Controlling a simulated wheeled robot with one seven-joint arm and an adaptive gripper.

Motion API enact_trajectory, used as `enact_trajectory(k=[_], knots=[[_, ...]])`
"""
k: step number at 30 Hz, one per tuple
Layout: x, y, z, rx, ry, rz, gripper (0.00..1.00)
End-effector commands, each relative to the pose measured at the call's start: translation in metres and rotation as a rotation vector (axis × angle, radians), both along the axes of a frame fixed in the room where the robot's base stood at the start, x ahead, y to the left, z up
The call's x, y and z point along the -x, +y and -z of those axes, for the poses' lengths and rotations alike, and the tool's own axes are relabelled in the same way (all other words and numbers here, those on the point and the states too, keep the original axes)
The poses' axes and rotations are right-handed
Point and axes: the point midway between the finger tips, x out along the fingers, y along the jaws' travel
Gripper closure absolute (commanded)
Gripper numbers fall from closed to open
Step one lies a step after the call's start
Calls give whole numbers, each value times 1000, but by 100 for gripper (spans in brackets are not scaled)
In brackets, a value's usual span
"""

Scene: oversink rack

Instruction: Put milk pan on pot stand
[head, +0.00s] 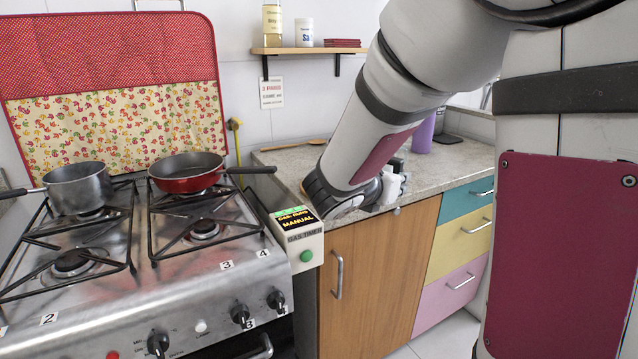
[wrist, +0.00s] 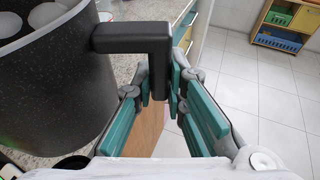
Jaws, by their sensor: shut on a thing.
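A tall dark grey pan (wrist: 60,95) with a black angled handle (wrist: 130,37) fills the left of the wrist view; it looks like the milk pan. My gripper (wrist: 160,92) is shut on the downturned end of this handle, with teal pads on both sides. The pan is beside the speckled counter surface; whether its base touches it is hidden. In the head view my arm hides the pan and most of the gripper, low over the counter's front edge. No separate pot stand can be made out; black pan grates (head: 128,228) sit on the stove.
A steel saucepan (head: 78,188) and a red frying pan (head: 190,172) stand on the rear burners. The front grates are bare. A gas timer box (head: 298,238) is at the stove's right edge. A wooden spoon (head: 294,145) and a purple object (head: 423,137) are on the counter (head: 285,165).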

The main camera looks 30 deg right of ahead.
Motion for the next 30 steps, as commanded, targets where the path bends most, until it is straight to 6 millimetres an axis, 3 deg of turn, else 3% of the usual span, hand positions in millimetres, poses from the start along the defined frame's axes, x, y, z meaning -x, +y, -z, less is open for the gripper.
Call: enact_trajectory(k=[9, 15, 24, 30], knots=[[-76, -2, 8, -1, -3, 0, 100], [-109, -4, 10, 0, -3, 0, 100], [-128, -4, 12, 0, -3, 0, 100], [-127, -4, 42, 0, 0, 0, 100]])
